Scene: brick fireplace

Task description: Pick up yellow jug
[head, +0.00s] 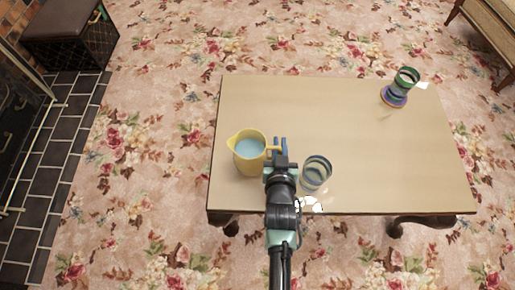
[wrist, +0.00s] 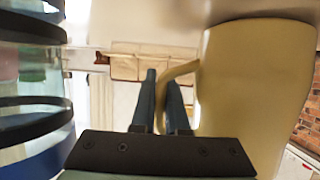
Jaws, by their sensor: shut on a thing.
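The yellow jug (head: 249,165) is at the left part of the table, upright, with a pale blue inside and its spout to the left. In the wrist view the jug (wrist: 255,90) fills the right side. My gripper (head: 279,144) is at the jug's right side, where the handle is. In the wrist view my gripper (wrist: 165,95) has its two dark blue fingers close together, shut on the jug's handle, which curves in between them. I cannot tell whether the jug's base touches the table.
A clear banded glass (head: 316,173) stands close to the right of my gripper; it also looms at the wrist view's left (wrist: 35,90).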

